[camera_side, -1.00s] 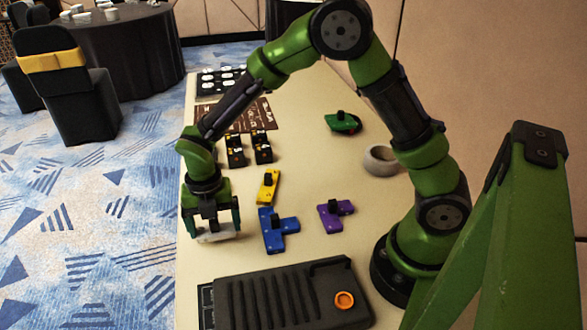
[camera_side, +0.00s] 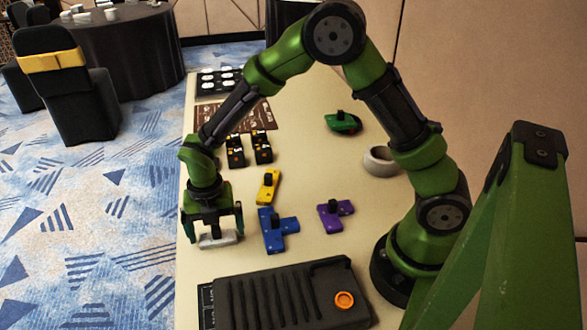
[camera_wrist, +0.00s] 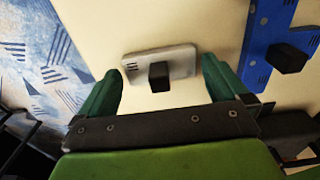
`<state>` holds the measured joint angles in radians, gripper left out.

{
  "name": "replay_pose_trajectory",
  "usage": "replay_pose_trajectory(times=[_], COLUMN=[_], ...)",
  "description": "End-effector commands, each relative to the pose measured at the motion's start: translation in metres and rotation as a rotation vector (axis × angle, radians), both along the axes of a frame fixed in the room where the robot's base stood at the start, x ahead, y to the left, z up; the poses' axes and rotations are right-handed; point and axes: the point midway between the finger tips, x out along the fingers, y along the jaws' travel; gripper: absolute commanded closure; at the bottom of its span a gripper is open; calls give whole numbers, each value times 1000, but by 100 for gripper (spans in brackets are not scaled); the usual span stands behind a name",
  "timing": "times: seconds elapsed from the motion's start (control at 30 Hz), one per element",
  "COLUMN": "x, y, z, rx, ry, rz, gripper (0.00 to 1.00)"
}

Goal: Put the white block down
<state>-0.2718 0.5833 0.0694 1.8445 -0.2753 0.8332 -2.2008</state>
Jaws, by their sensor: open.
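The white block (camera_side: 218,239) lies near the left edge of the table, with a small dark knob on top that shows in the wrist view. In the wrist view the white block (camera_wrist: 183,60) sits between and slightly beyond my fingertips. My gripper (camera_side: 212,222) points down above it and is open, with its green fingers on either side. In the wrist view my gripper (camera_wrist: 160,72) shows gaps between each finger and the block. The side view does not show clearly how the block's underside meets the table.
A blue block (camera_side: 276,232) lies just right of my gripper, with a yellow block (camera_side: 267,187) behind it and a purple block (camera_side: 336,213) further right. A dark ribbed case (camera_side: 285,295) with an orange ring stands in front. The table edge is close on the left.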

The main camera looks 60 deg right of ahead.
Motion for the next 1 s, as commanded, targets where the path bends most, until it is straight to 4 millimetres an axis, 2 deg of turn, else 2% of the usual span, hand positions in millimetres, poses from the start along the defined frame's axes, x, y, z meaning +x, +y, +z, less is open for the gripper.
replay_pose_trajectory(times=[0.4,0.7,0.77,0.87,1.0], x=[1,-1,-4,-15,-43], y=[0,-2,-6,-19,-43], z=[86,119,127,149,184], rx=[3,4,11,44,142], ry=[-7,-11,-27,-72,-146], rz=[0,-35,-105,-334,-812], gripper=[0,0,0,0,0])
